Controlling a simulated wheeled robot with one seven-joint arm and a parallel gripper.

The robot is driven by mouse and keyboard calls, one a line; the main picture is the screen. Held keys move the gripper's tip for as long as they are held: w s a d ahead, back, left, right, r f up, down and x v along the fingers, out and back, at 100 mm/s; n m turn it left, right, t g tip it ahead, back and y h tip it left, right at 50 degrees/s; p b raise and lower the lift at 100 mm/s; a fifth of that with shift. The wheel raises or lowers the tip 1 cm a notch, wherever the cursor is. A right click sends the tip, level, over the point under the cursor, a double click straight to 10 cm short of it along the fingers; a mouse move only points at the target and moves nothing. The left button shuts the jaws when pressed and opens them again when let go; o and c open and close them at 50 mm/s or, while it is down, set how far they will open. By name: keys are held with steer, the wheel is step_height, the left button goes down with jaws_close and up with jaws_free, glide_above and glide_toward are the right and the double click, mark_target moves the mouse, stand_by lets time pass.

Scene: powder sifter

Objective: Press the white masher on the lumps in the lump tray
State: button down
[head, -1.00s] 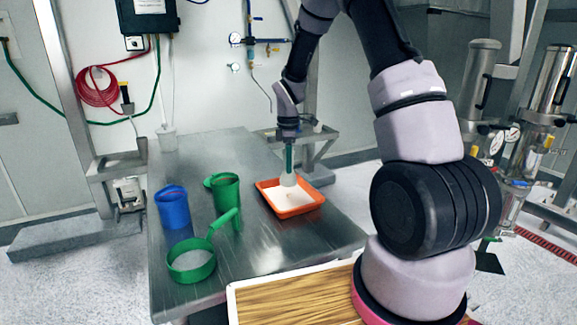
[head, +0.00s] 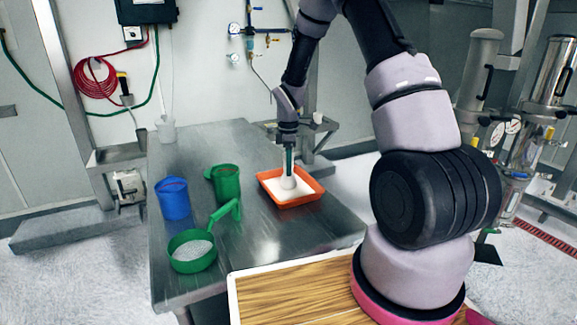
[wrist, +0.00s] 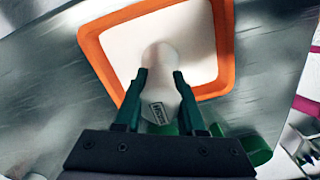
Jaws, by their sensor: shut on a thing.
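The orange lump tray (head: 314,187) sits on the metal table, with white powder (head: 272,183) inside. It also shows in the wrist view (wrist: 226,50), its white contents looking smooth; separate lumps cannot be made out. The white masher (head: 288,182) stands about upright in the tray, its lower end at the powder. In the wrist view the masher (wrist: 158,85) points away from me into the tray. My gripper (head: 288,160) is above the tray with its green fingers shut on the masher's handle; the fingers (wrist: 158,82) flank it in the wrist view. The masher's underside is hidden.
Left of the tray stand a green mug (head: 226,182) and a blue cup (head: 173,199). A green handled sieve (head: 192,252) with pale grains lies nearer the front. The metal table (head: 260,262) is clear between sieve and tray. A wooden board (head: 290,297) is at the front.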

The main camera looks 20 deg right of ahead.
steer(key=shift+f, duration=0.55)
stand_by(0.4)
steer(key=shift+r, duration=0.1)
stand_by(0.4)
steer(key=shift+r, duration=3.65)
